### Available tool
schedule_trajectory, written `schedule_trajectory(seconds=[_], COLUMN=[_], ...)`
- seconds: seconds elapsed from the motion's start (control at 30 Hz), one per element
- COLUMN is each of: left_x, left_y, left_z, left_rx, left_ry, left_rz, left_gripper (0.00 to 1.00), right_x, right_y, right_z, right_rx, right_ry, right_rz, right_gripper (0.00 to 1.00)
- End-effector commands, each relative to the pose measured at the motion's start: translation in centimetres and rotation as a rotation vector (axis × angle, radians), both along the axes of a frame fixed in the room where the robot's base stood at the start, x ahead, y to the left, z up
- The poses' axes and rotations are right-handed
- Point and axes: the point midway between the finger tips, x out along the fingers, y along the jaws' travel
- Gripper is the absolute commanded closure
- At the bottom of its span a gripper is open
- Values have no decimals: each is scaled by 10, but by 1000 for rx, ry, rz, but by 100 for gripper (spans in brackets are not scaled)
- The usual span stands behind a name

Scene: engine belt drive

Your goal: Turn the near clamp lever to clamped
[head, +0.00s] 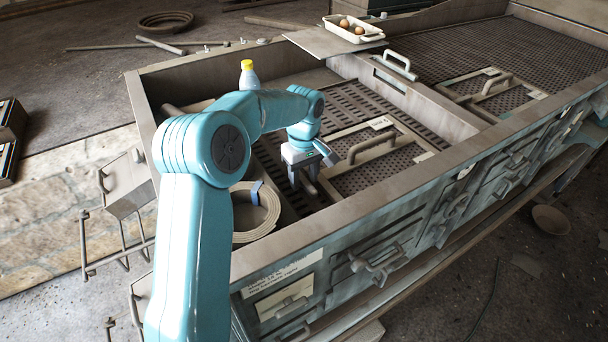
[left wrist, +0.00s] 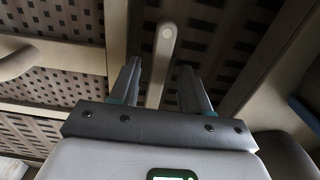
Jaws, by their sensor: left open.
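My left gripper (head: 303,180) reaches down into the near part of the large metal bench, beside a perforated panel with a handle. In the left wrist view its two fingers (left wrist: 160,72) are apart, with nothing clamped. A slim grey lever (left wrist: 164,42) with a pale round spot at its end shows between and beyond the fingertips. I cannot tell whether the fingers touch it. In the head view the lever is hard to make out beneath the gripper. My right gripper is in neither view.
A coiled belt (head: 256,212) lies in the bench's near corner. A panel handle (head: 373,146) stands up right of the gripper. A bottle with a yellow cap (head: 248,75) shows behind my arm. A white tray (head: 352,29) with round brown items sits at the back.

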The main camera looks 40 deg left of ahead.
Motion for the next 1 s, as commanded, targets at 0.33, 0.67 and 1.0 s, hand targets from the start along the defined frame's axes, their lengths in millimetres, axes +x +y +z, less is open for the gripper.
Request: schedule_trajectory(seconds=[0.33,0.67,1.0], left_x=[0,0,-1], left_y=[0,0,1], left_z=[-2,-2,-3], left_rx=[0,1,3], left_ry=[0,1,1], left_rz=[0,0,-67], left_gripper=[76,100,100], right_x=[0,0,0], right_y=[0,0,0], right_z=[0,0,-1], right_rx=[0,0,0], right_ry=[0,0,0], right_rz=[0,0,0], right_gripper=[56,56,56])
